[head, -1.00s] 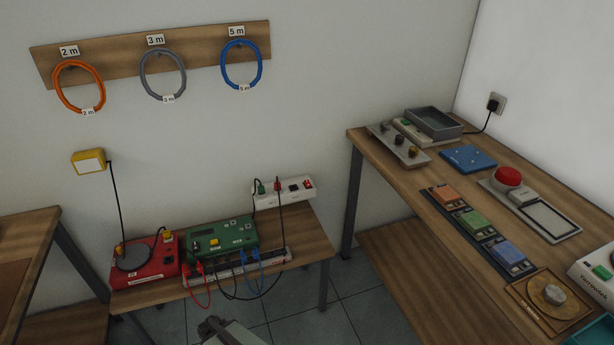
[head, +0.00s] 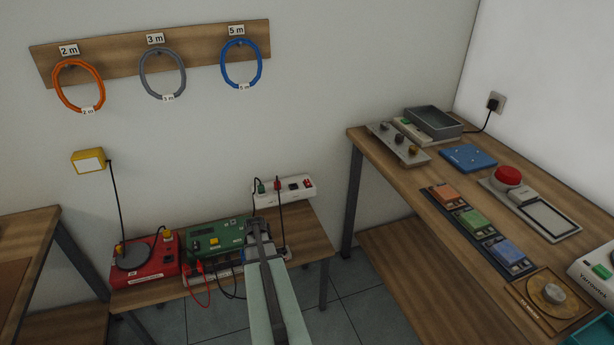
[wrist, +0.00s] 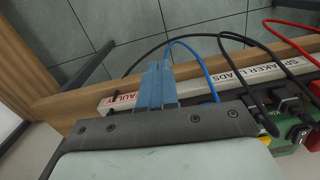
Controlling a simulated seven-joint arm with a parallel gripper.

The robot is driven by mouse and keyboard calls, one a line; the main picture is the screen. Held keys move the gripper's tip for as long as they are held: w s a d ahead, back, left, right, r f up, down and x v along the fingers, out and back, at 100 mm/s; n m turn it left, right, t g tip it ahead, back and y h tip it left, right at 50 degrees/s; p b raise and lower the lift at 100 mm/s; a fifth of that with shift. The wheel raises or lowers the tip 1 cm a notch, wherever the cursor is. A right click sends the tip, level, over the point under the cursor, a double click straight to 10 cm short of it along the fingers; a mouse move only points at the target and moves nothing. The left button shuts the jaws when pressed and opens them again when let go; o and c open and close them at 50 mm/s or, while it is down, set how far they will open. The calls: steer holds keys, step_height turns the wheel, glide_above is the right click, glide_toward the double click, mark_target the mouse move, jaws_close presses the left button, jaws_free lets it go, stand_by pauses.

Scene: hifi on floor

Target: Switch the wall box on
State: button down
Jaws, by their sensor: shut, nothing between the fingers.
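The wall box (head: 285,190) is a long white box low on the grey wall, just above the back of the small bench. It carries a green plug, a red plug and dark and red parts at its right end. Its switch position is too small to tell. My gripper (head: 259,224) is shut and empty, below and left of the wall box and apart from it as far as the head view shows. The wrist view shows its blue-grey fingers (wrist: 156,86) together over the speaker leads strip (wrist: 235,78). The wall box is not seen there.
A red unit (head: 147,258) and a green unit (head: 215,238) stand on the small bench (head: 310,240). Red, black and blue leads loop off the strip at its front edge. A cable hangs from the wall box. The workbench (head: 365,150) at right holds several devices.

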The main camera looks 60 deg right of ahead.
steer(key=s+d+r+m+t+h, duration=0.1)
steer(key=d+r, duration=0.4)
steer(key=d, duration=0.4)
steer(key=d+r+m+h, duration=0.1)
steer(key=d+r, duration=0.3)
steer(key=d, duration=0.4)
step_height(320, 180, up, 18)
steer(key=m+t, duration=0.1)
steer(key=m, duration=0.7)
glide_above(307, 180)
steer(key=s, duration=0.2)
steer(key=shift+w+a+m, duration=0.1)
steer(key=shift+a+m, duration=0.15)
steer(key=shift+m, duration=0.95)
steer(key=shift+a+m, duration=0.3)
steer(key=shift+m, duration=0.9)
steer(key=shift+w+a+m, duration=0.1)
steer(key=shift+a+m, duration=0.15)
steer(key=shift+m, duration=0.95)
steer(key=shift+f, duration=0.2)
steer(key=f, duration=0.4)
steer(key=w+d+f, duration=0.1)
steer(key=f, duration=0.8)
steer(key=shift+w+d+f, duration=0.3)
steer(key=shift+d, duration=0.05)
